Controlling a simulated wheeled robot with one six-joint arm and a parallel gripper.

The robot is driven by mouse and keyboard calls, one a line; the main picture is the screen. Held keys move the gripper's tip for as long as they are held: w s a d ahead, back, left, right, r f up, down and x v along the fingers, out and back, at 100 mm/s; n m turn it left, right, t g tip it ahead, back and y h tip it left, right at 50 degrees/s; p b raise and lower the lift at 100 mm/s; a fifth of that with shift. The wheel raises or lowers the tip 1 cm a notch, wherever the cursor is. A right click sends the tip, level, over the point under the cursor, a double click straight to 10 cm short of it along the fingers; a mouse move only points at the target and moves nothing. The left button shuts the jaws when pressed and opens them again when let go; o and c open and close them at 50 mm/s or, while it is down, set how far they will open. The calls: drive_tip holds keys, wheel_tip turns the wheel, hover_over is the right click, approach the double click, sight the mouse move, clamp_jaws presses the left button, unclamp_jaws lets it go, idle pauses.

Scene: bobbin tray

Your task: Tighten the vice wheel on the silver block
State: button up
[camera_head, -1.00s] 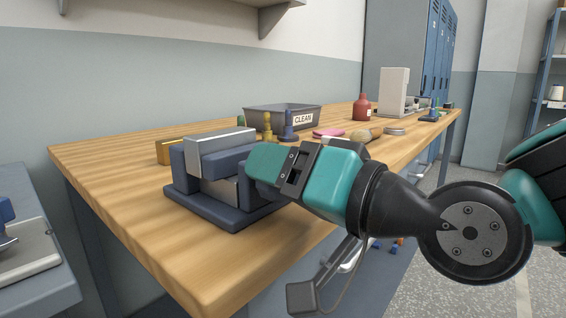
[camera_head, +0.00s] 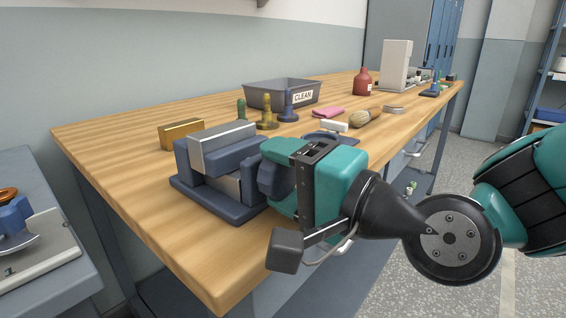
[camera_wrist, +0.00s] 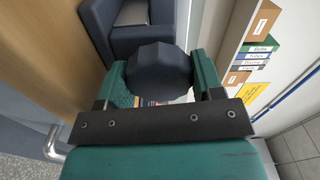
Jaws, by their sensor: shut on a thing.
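The blue vice (camera_head: 215,197) stands near the front corner of the wooden bench, with the silver block (camera_head: 222,147) lying in its jaws. The dark blue vice wheel (camera_head: 268,180) is on its right side, partly hidden by my gripper (camera_head: 276,178). In the wrist view the faceted wheel (camera_wrist: 159,72) sits between the two green fingers of my gripper (camera_wrist: 160,82), with the vice body (camera_wrist: 125,25) beyond it. My gripper is shut on the wheel.
A brass block (camera_head: 181,133) lies behind the vice. The bench front edge runs below my gripper.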

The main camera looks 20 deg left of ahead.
drive_tip(key=shift+w+r+m, duration=0.1)
drive_tip(key=shift+m, duration=0.3)
drive_tip(key=o, duration=0.9)
